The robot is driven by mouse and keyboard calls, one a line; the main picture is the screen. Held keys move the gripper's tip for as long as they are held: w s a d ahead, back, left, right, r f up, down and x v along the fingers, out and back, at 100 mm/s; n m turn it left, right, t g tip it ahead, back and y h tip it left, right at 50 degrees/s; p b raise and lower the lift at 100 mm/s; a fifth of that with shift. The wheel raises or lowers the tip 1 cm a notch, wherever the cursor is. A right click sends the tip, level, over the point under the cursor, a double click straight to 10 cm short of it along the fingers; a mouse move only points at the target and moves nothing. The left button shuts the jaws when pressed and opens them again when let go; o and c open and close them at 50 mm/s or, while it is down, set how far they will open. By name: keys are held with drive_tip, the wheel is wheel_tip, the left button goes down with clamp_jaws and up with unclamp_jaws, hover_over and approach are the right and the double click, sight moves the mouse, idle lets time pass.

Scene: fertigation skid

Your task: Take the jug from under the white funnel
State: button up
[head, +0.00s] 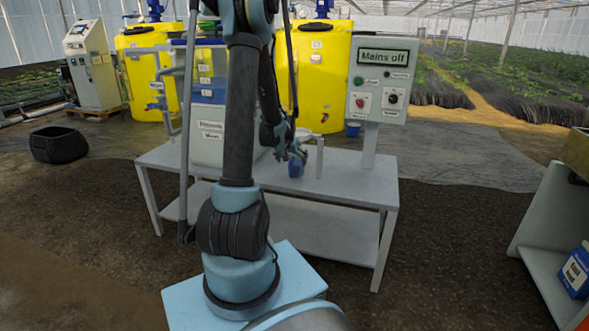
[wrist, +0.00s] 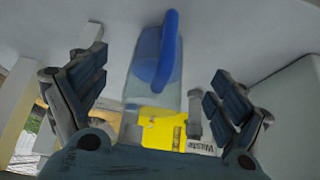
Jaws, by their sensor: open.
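The jug (head: 296,170) stands on the grey table, a small blue shape just below my gripper (head: 291,150) in the head view. In the wrist view the jug (wrist: 150,72) is clear-walled with a thick blue handle (wrist: 168,52). It lies between the spread fingers of my gripper (wrist: 158,95), which is open and holds nothing. There is a gap to the jug on both sides. A pale rounded shape (head: 303,133) beside my gripper may be the white funnel; my gripper partly hides it, and I cannot tell its exact position over the jug.
The table (head: 350,190) carries a white post (head: 319,158) right of the jug, a labelled bin (head: 206,148) at left and a "Mains off" control box (head: 381,80) at right. Yellow tanks (head: 325,75) stand behind. A shelf (head: 545,235) stands at far right.

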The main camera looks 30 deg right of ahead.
sight(294, 166)
drive_tip(key=shift+x, duration=3.55)
drive_tip(key=shift+w, duration=0.1)
drive_tip(key=shift+c, duration=0.6)
drive_tip(key=shift+r, duration=0.1)
drive_tip(key=c, duration=1.5)
